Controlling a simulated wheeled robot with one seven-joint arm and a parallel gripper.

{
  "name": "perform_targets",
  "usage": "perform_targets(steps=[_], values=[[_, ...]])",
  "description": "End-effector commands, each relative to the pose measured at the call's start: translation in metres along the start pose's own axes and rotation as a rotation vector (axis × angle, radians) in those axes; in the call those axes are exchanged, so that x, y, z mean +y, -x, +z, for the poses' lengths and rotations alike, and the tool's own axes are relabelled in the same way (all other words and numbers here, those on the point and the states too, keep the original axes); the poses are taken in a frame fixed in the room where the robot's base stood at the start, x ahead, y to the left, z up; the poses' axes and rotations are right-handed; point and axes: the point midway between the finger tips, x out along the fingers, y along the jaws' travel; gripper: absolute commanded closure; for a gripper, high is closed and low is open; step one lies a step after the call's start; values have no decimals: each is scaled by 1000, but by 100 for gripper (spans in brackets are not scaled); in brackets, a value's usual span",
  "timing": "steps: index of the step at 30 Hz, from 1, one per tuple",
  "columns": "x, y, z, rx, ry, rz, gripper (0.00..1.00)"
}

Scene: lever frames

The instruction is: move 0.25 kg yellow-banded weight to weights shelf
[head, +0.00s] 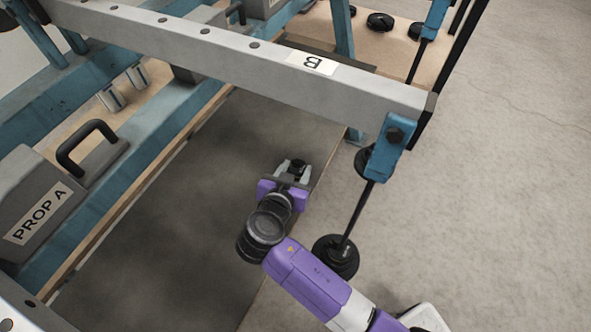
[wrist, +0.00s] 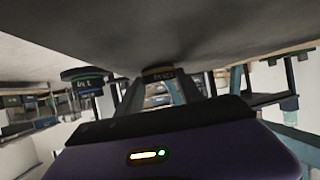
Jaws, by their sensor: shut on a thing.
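Several black weights (head: 380,21) lie on a wooden shelf (head: 398,60) at the top right. I cannot tell whether this is the weights shelf.
The grey beam (head: 225,52) crosses above my gripper. From its right end hangs a rod (head: 358,210) with black weights (head: 336,257) near my arm. A green-banded disc (wrist: 86,82) shows left in the wrist view. Prop A (head: 40,205) stands left. Floor at right is clear.

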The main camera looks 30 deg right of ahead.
Motion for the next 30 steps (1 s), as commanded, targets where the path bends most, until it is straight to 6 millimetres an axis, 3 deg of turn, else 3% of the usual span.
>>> perform_targets(steps=[4, 5, 8, 20, 23, 30], values=[[0, -2, 2, 1, 0, 0, 100], [0, -1, 2, 0, 0, 0, 53], [0, -1, 2, 0, 0, 0, 34], [0, 1, -2, 0, 1, 0, 34], [0, 14, -2, 0, 1, -1, 34], [-1, 63, -2, 0, 2, -3, 34]])
